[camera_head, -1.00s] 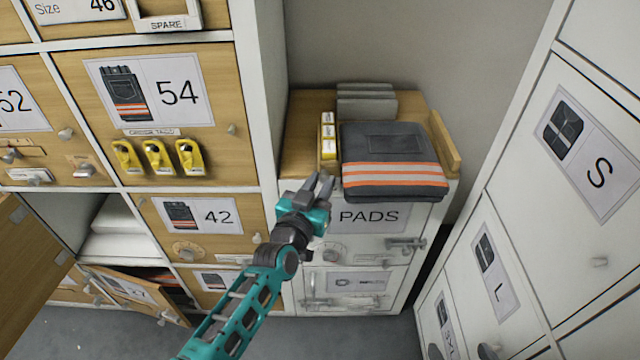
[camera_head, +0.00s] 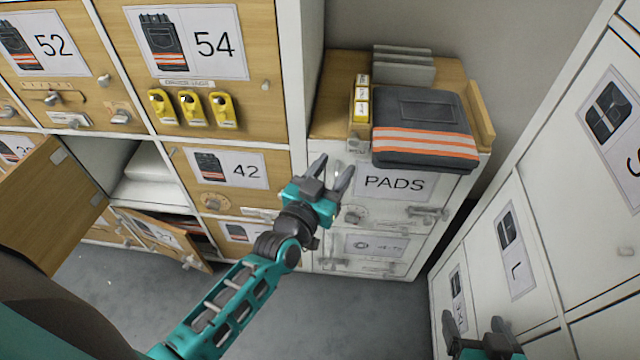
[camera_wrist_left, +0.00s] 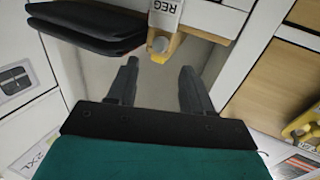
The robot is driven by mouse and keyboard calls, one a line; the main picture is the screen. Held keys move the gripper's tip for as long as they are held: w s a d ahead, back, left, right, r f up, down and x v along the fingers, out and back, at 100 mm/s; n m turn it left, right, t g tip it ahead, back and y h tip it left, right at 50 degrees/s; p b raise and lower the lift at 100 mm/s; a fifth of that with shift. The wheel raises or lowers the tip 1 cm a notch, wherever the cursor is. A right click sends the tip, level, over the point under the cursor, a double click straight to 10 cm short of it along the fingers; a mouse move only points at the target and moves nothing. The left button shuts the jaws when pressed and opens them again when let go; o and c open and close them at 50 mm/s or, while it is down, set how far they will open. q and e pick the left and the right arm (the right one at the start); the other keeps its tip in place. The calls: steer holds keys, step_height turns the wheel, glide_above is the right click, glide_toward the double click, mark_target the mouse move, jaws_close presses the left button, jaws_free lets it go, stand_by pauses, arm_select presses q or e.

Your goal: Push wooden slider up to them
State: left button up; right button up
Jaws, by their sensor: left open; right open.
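A narrow wooden piece with a light knob (camera_head: 357,133) stands at the left front of the cabinet top, beside the folded dark trousers (camera_head: 425,112) with orange stripes. Small yellow boxes with white labels (camera_head: 361,95) stand in a row at it. A longer wooden strip (camera_head: 480,115) lies along the trousers' right side. I cannot tell which one is the slider. My left gripper (camera_head: 331,176) is open and empty, in front of the cabinet and below the knob. The knob also shows beyond its fingers in the left wrist view (camera_wrist_left: 160,45). My right gripper (camera_head: 478,330) is open at the bottom edge.
The white PADS cabinet (camera_head: 440,190) has latches on its front. Grey packs (camera_head: 403,68) stand at the back of its top. A locker door (camera_head: 50,200) hangs open at left. Tall white lockers (camera_head: 570,200) bound the right. Grey floor lies clear between.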

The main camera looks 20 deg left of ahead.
mark_target(351, 135)
arm_select(q)
steer(key=s, duration=0.5)
steer(key=shift+s+a, duration=0.3)
steer(key=shift+c, duration=0.5)
